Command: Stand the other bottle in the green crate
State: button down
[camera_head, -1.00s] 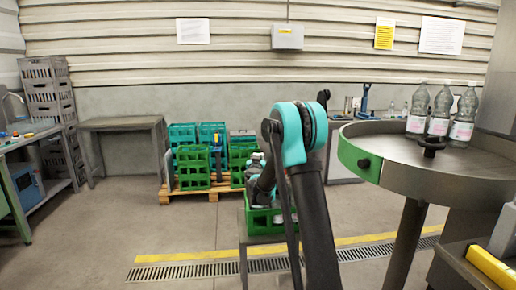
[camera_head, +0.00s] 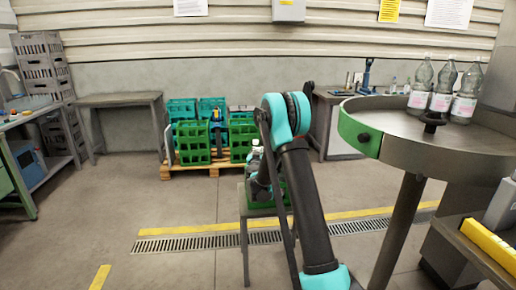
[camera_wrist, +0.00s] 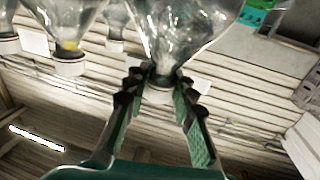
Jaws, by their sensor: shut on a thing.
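The green crate (camera_head: 258,201) stands on a grey stand, mostly hidden behind my arm. A clear bottle (camera_head: 256,150) shows above it, beside my arm. In the wrist view, my gripper (camera_wrist: 160,82) is shut on the neck of a clear bottle (camera_wrist: 180,30), which appears upside down there. Several other clear bottles (camera_wrist: 70,30) with pale caps are close to its left in that view; I cannot tell what they stand on.
A round metal table (camera_head: 435,150) at the right holds three labelled bottles (camera_head: 442,88). Behind, green and teal crates (camera_head: 193,143) stand on a wooden pallet (camera_head: 200,168). A bench (camera_head: 120,100) and stacked grey crates (camera_head: 40,75) are at the left. The floor at left front is clear.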

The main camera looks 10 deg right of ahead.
jog(key=shift+f, duration=0.1)
jog(key=c, duration=1.3)
grip_release()
jog(key=shift+o, duration=0.2)
jog(key=s+a+r+n+g+y, duration=0.1)
jog(key=s+a+r+n+y, duration=0.15)
jog(key=s, duration=0.65)
jog(key=s+a+r+n+g+y, duration=0.1)
jog(key=s+a+r+n+y, duration=0.2)
jog(key=s, duration=0.6)
jog(key=s+a+r+n+g+y, duration=0.1)
jog(key=s+a+g+y, duration=0.2)
jog(key=s, duration=0.6)
jog(key=s+d+f+m+g+h, duration=0.1)
jog(key=s+d+f, duration=0.3)
jog(key=s, duration=0.5)
jog(key=s+d+f+m+g+h, duration=0.2)
jog(key=s+d+f+g, duration=0.2)
jog(key=s, duration=0.6)
jog(key=s+d+f+m+g+h, duration=0.1)
jog(key=s+d+f+g+h, duration=0.1)
jog(key=s+f, duration=0.5)
jog(key=s+d+g, duration=0.1)
jog(key=s+d, duration=0.1)
jog(key=s, duration=0.1)
jog(key=shift+d, duration=0.3)
jog(key=shift+f, duration=0.1)
